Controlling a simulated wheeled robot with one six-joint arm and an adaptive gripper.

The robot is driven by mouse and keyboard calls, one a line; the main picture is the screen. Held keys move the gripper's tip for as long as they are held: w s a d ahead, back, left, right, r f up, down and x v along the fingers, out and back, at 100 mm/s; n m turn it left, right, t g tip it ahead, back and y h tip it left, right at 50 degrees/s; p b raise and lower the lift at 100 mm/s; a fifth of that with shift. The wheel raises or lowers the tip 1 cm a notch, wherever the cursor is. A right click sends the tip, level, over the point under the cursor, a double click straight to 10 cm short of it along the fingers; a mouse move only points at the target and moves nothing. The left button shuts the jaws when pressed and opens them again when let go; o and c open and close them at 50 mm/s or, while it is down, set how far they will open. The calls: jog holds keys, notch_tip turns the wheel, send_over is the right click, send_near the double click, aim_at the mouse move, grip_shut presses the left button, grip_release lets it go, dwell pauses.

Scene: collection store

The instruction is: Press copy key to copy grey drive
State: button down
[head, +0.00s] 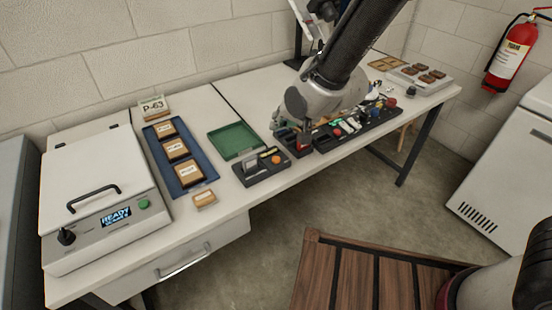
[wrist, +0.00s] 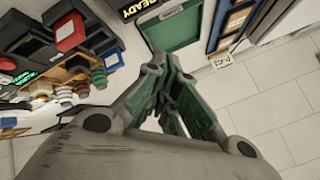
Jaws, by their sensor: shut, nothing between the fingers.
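My gripper (head: 303,128) hangs over the black units near the middle of the bench, its fingers together and empty. It also shows in the wrist view (wrist: 168,85), its tips seen against the green tray and the bench. A black unit (head: 262,178) with a grey upright part (head: 250,162) and a round orange knob (head: 276,159) stands left of my gripper. A red block-shaped part (wrist: 70,32) on a dark unit shows in the wrist view. I cannot tell which part is the copy key. No drive is clearly recognisable as the grey one.
A green tray (head: 212,134) lies behind the unit with the orange knob. A blue tray (head: 206,175) of labelled wooden blocks and a white machine (head: 95,165) with a READY display are at left. A black organiser (head: 322,147) of small items extends right.

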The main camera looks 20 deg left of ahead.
aim_at(279, 157)
jog(key=shift+f, duration=0.1)
jog(key=shift+f, duration=4.3)
jog(key=shift+f, duration=0.1)
jog(key=shift+f, duration=0.3)
jog(key=shift+f, duration=0.45)
jog(key=shift+r, duration=0.9)
